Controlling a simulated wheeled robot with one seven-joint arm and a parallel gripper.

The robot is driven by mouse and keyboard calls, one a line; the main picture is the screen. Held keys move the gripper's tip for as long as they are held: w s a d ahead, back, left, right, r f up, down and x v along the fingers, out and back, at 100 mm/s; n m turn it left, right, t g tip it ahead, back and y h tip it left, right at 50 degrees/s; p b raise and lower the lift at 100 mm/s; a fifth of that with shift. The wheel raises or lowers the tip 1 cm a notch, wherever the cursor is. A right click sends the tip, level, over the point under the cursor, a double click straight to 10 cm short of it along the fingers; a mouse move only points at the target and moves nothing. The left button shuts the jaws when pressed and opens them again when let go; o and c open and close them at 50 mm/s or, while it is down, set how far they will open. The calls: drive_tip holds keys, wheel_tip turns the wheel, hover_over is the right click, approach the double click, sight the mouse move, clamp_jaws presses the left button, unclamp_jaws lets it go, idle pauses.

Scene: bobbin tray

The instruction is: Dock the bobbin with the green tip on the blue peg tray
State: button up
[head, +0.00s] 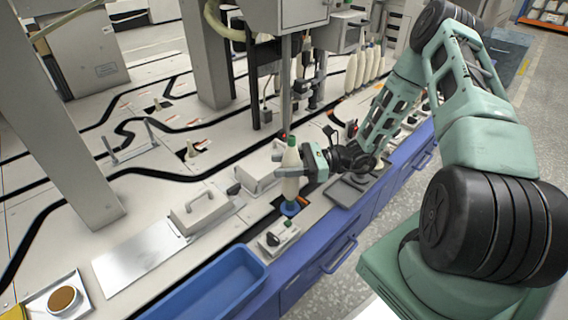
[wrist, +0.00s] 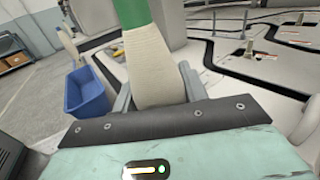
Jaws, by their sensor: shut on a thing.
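The cream bobbin with the green tip (head: 290,165) stands upright in my gripper (head: 296,170), which is shut around its body. The green tip is at the top, and the bobbin also fills the middle of the wrist view (wrist: 154,65). A round blue piece, which looks like the blue peg tray (head: 289,209), shows directly under the bobbin's lower end. The bobbin hides any peg. I cannot tell whether its lower end touches the blue piece or hangs just above it.
A blue bin (head: 215,287) stands at the front left of the bench; it also shows in the wrist view (wrist: 87,93). A small switch box (head: 279,238) sits just in front of the blue piece. A handled grey cover (head: 201,213) lies to the left. Several cream bobbins (head: 362,70) hang behind.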

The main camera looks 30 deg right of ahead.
drive_tip(key=o, duration=0.7)
drive_tip(key=shift+o, duration=0.2)
drive_tip(key=p+v, duration=0.2)
drive_tip(key=v, duration=0.9)
drive_tip(key=shift+p, duration=0.35)
